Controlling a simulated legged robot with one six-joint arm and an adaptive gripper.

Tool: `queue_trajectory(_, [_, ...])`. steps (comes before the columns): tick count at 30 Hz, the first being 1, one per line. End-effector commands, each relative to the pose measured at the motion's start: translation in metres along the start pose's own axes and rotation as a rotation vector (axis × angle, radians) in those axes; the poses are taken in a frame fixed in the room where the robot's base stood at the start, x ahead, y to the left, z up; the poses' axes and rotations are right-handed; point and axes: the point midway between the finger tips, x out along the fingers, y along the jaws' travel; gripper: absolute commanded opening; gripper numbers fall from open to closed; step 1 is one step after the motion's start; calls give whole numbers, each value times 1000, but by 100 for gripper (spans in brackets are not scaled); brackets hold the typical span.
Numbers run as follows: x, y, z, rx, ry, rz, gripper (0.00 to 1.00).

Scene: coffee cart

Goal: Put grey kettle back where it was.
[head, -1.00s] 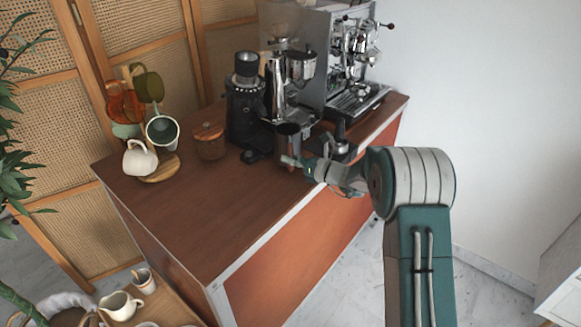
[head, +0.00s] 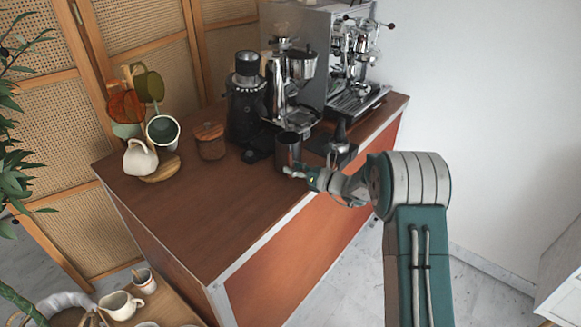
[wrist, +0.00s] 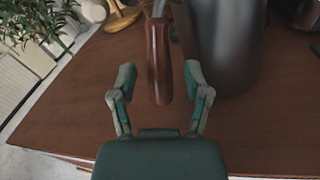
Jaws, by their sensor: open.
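The grey kettle (head: 288,152) stands on the brown cart top near the front edge, just in front of the coffee machines. In the wrist view its grey body (wrist: 225,45) fills the upper right, and its brown handle (wrist: 158,60) reaches down between the fingers. My gripper (head: 303,175) is at the kettle's near side. In the wrist view my gripper (wrist: 160,80) is open, with a finger on each side of the handle and a visible gap to both. The top of the kettle is out of the wrist view.
A black grinder (head: 246,100) and a silver espresso machine (head: 350,60) stand behind. A dark tamper (head: 340,132) is right of the kettle. A wooden-lidded jar (head: 210,142) and a mug stand (head: 160,168) are at the left. The front left of the cart top (head: 220,210) is clear.

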Motion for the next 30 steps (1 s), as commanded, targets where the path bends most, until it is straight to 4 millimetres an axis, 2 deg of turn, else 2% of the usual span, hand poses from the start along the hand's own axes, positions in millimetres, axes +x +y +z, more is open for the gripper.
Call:
queue_trajectory(9, [-66,-1,1,0,-1,-4,62])
queue_trajectory(15, [-98,0,0,0,-1,-2,62])
queue_trajectory(19, [-108,0,0,0,0,-1,62])
queue_trajectory(25, [-110,2,2,-8,5,5,62])
queue_trajectory(28, [-109,18,11,-66,45,35,62])
queue_trajectory(30, [-108,40,21,-148,104,77,62])
